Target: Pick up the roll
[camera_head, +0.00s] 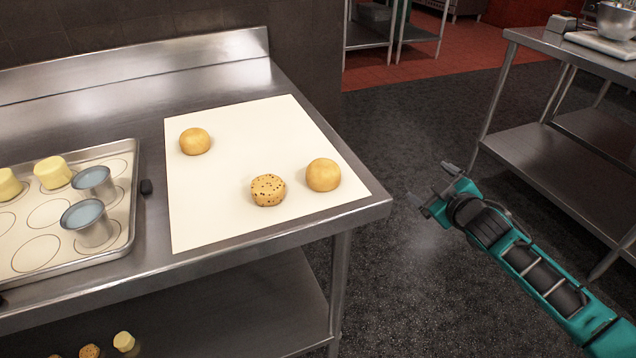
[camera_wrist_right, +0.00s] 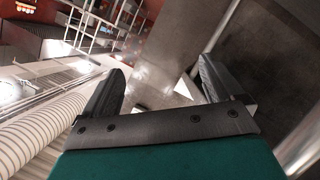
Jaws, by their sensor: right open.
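A pale mat (camera_head: 215,215) on the steel table holds three round baked pieces. A smooth golden roll (camera_head: 195,141) lies at its back left. Another smooth golden roll (camera_head: 323,175) lies near its right edge. A speckled, flatter piece (camera_head: 268,190) lies just left of that one; I cannot tell which piece the task calls the roll. My right gripper (camera_head: 432,192) is open and empty, off the table's right edge above the dark floor, apart from all three. Its spread fingers also show in the right wrist view (camera_wrist_right: 163,80), with no roll between them. My left gripper is out of view.
A baking tray (camera_head: 128,228) at the left holds yellow pieces (camera_head: 52,172) and metal cups (camera_head: 90,222). More small pieces sit on the shelf below (camera_head: 230,315). Another steel table (camera_head: 570,45) stands at the right. The mat's front left is bare.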

